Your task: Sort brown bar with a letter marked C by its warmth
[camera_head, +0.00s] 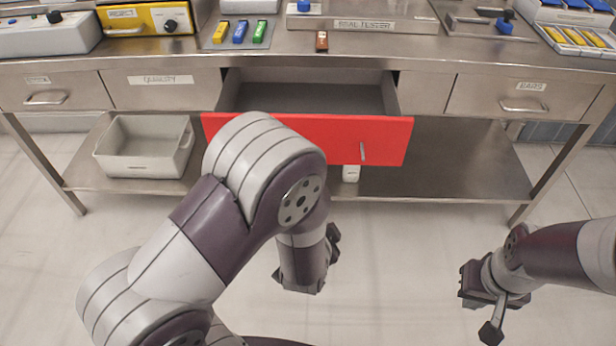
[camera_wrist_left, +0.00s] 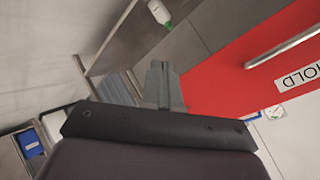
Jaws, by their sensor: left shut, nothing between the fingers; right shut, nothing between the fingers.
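A small brown bar (camera_head: 321,41) stands on the steel counter, by the front edge of the seal tester (camera_head: 365,25). Any letter on it is too small to read. Below it, a red-fronted drawer (camera_head: 370,140) is pulled open, and its inside looks empty. In the left wrist view the red front (camera_wrist_left: 225,80) carries a label reading HOLD. My left gripper (camera_wrist_left: 160,85) is shut and empty, in front of the drawer and below counter height; my arm partly hides it in the head view. My right gripper (camera_head: 491,333) is shut and empty, low at the right, away from the counter.
A mat with yellow, blue and green bars (camera_head: 239,32) lies left of the brown bar. A yellow REJECT box (camera_head: 145,18) stands further left. Closed drawers flank the open one. A grey bin (camera_head: 145,150) sits on the lower shelf. The floor ahead is clear.

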